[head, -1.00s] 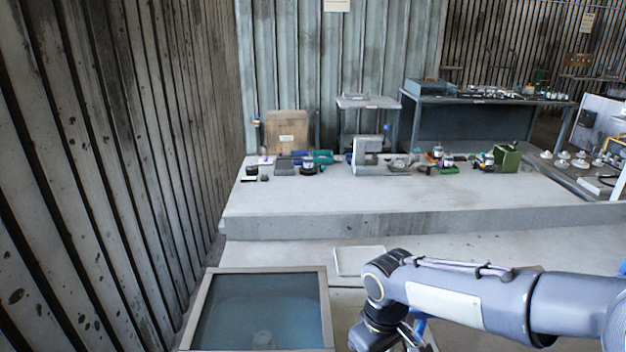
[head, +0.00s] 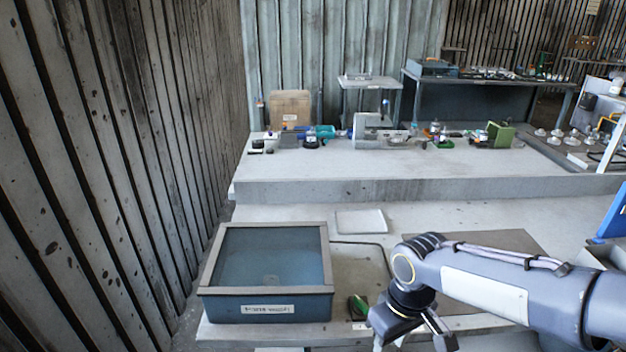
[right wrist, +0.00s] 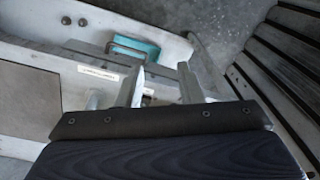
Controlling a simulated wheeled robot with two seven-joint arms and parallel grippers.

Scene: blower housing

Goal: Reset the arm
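My right arm (head: 480,282) comes in from the right in the head view and reaches over the near table. Its gripper (head: 410,342) is at the bottom edge of that view, pointing down, with its fingers partly cut off. In the right wrist view the two fingers of the right gripper (right wrist: 160,82) stand apart with nothing between them. My left gripper is not in view.
A blue-grey box with a glass-like top (head: 268,312) sits at the table's left. A green and dark item (head: 359,305) lies beside it. A white flat tray (head: 360,221) lies behind. A raised bench (head: 400,165) holds several parts. A ribbed wall (head: 110,180) stands left.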

